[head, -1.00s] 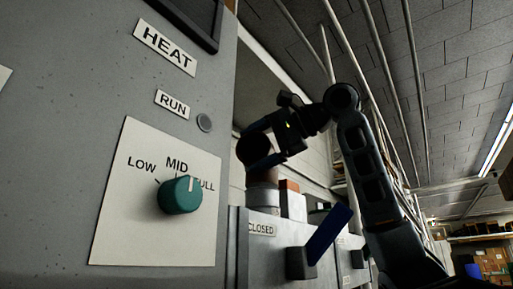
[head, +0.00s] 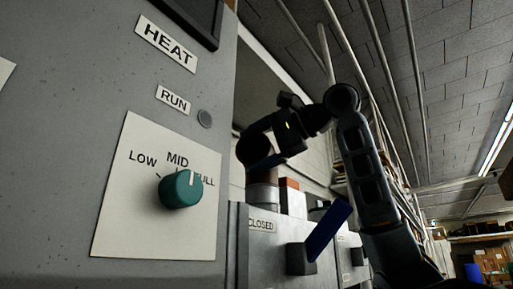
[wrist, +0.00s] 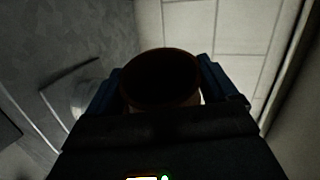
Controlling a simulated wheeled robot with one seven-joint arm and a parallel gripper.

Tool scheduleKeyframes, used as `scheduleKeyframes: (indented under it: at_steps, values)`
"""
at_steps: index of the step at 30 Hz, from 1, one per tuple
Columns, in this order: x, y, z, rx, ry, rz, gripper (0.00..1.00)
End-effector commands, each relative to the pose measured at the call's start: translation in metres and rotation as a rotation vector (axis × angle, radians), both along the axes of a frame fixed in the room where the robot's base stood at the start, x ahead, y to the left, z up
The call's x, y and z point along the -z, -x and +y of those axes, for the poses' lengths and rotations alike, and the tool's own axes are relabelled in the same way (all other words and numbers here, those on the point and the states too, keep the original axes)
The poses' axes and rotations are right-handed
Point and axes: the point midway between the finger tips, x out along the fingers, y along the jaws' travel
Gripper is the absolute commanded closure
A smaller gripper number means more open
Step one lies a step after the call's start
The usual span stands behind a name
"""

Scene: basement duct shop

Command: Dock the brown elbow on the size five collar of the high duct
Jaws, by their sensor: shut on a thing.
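In the head view a brown part of the elbow (head: 263,175) shows just under the fingers. A pale grey round collar (head: 263,194) stands on the duct right below it. I cannot tell whether elbow and collar touch or are seated. No size number is legible on the collar.
A grey cabinet with a green knob (head: 181,189) fills the left. A white piece with an orange top (head: 292,199) stands right of the collar, with a dark-topped one (head: 318,212) beyond. A blue lever (head: 328,230) sticks up from the duct front near a CLOSED label (head: 262,226).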

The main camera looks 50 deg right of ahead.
Motion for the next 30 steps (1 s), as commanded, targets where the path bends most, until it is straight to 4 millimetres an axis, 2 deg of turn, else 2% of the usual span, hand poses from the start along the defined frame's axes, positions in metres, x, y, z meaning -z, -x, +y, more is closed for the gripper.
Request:
scheduleKeyframes:
  at_steps: [4,5,7,17,30]
  values:
    - [0.003,0.000,0.000,0.000,0.000,-0.001,0.51]
    - [0.002,0.000,0.000,0.000,0.001,-0.001,0.11]
    - [0.002,0.000,0.000,0.000,0.000,-0.001,0.04]
    - [0.001,0.003,0.000,0.000,0.000,0.000,0.03]
    - [-0.007,0.033,-0.005,0.000,0.001,-0.001,0.03]
